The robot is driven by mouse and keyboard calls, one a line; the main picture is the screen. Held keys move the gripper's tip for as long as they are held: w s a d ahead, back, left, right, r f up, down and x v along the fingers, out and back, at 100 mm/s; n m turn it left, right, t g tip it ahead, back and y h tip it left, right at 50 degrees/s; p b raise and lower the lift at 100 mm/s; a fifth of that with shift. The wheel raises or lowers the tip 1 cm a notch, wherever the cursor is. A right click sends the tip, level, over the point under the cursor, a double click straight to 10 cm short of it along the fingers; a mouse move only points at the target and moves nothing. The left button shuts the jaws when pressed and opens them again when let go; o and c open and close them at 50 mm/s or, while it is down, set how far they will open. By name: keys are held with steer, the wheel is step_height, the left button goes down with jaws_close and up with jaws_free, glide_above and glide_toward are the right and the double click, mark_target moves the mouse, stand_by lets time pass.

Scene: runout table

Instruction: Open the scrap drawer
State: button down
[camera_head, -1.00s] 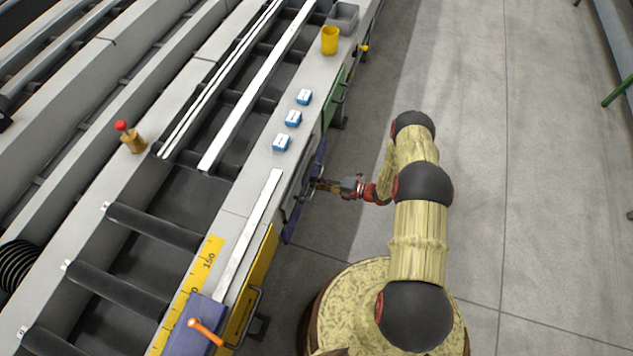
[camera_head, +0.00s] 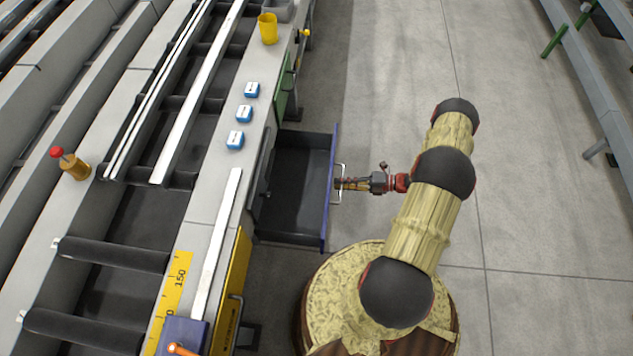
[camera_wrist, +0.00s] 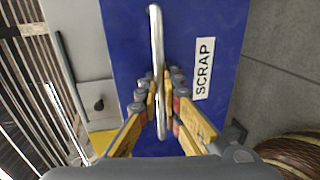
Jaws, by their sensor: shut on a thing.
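The scrap drawer (camera_head: 296,190) stands pulled out from the side of the runout table, and its dark inside looks empty. Its blue front shows in the wrist view (camera_wrist: 205,22) with a white label reading SCRAP (camera_wrist: 203,68). A pale bar handle (camera_wrist: 156,45) runs along the front. My gripper (camera_wrist: 160,92) is shut on the handle, with yellow fingers on both sides of it. In the head view my gripper (camera_head: 341,184) is at the handle, right of the drawer front.
A yellow drawer or panel (camera_head: 232,290) is below the scrap drawer in the picture, and a green one (camera_head: 286,88) above. Blue-white boxes (camera_head: 244,113) and a yellow cup (camera_head: 268,28) stand on the table edge.

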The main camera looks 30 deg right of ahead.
steer(key=f+b+v, duration=0.2)
steer(key=v, duration=0.7)
steer(key=shift+s+d, duration=0.3)
steer(key=shift+d, duration=0.15)
steer(key=c, duration=2)
jaws_free()
steer(key=v, duration=1.2)
